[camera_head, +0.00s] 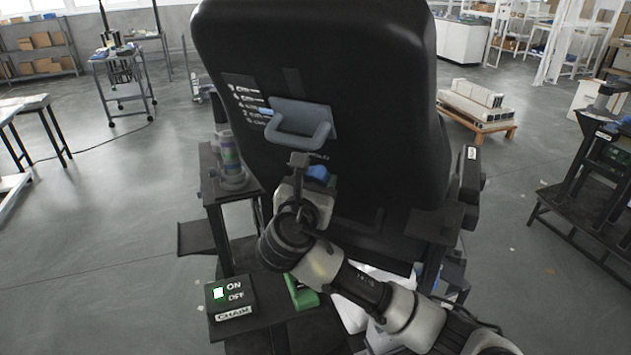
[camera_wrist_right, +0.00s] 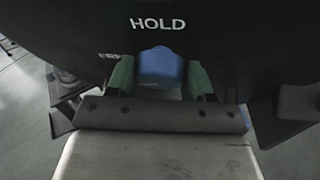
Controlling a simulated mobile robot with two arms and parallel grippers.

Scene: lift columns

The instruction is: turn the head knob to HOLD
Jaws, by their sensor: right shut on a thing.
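The blue head knob (camera_wrist_right: 161,67) sits on the back of the black chair headrest (camera_head: 350,80), below the white word HOLD in the right wrist view. A second, partly hidden label shows to the knob's left there. My right gripper (camera_wrist_right: 162,82) is shut on the knob, with one green finger on each side of it. In the head view the knob (camera_head: 318,173) shows as a small blue patch just beyond my right gripper (camera_head: 312,178). Which way the knob points is hard to tell. My left gripper is not in view.
A grey handle (camera_head: 300,122) stands out from the chair back above my right gripper. A black CHAIR box (camera_head: 232,298) with ON and OFF marks sits at lower left. A dark stand holds a cylindrical device (camera_head: 230,160) left of the chair. Open floor lies farther left.

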